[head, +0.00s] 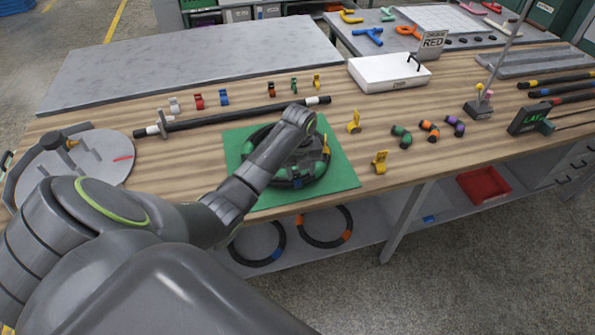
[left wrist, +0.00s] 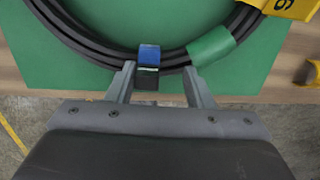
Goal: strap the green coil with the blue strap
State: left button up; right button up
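The green coil is a ring of black hose with a green band; the hose (head: 250,137) lies on a green mat (head: 343,178) in the head view. In the left wrist view its green band (left wrist: 211,46) is right of the blue strap (left wrist: 149,54). The strap crosses the hose strands, with a black part below the blue; I cannot tell whether it is fastened. My left gripper (left wrist: 160,72) is open, its fingers on either side of the strap with gaps. In the head view my left wrist hides part of the coil. My right gripper is not in view.
Yellow clips (head: 354,122) stand right of the mat. A black rod (head: 235,117) lies behind it. A round grey fixture (head: 100,150) stands at left, a white box (head: 385,74) at back right. Banded coils (head: 326,243) lie on the shelf below.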

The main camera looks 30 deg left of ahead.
aim_at(297, 181)
pick_arm(q)
jog(key=f, duration=0.1)
jog(key=s+f, duration=0.2)
jog(key=shift+d+f+g, duration=0.2)
jog(key=shift+d+g, duration=0.05)
jog(key=shift+g, duration=0.05)
jog(key=shift+s+a+r, duration=0.1)
jog(key=shift+a, duration=0.05)
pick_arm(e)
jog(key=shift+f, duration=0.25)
pick_arm(q)
jog(key=r, duration=0.5)
jog(key=w+r, duration=0.1)
jog(key=r, duration=0.2)
jog(key=shift+w+a+r, duration=0.1)
jog(key=shift+a+r, duration=0.05)
jog(key=shift+a, duration=0.25)
notch_tip(297, 181, up, 12)
jog(key=p, duration=1.1)
jog(key=shift+s+d, duration=0.2)
jog(key=shift+d, duration=0.25)
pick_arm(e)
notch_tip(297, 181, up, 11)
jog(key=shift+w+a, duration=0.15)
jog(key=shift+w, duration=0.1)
pick_arm(q)
jog(key=shift+t, duration=0.4)
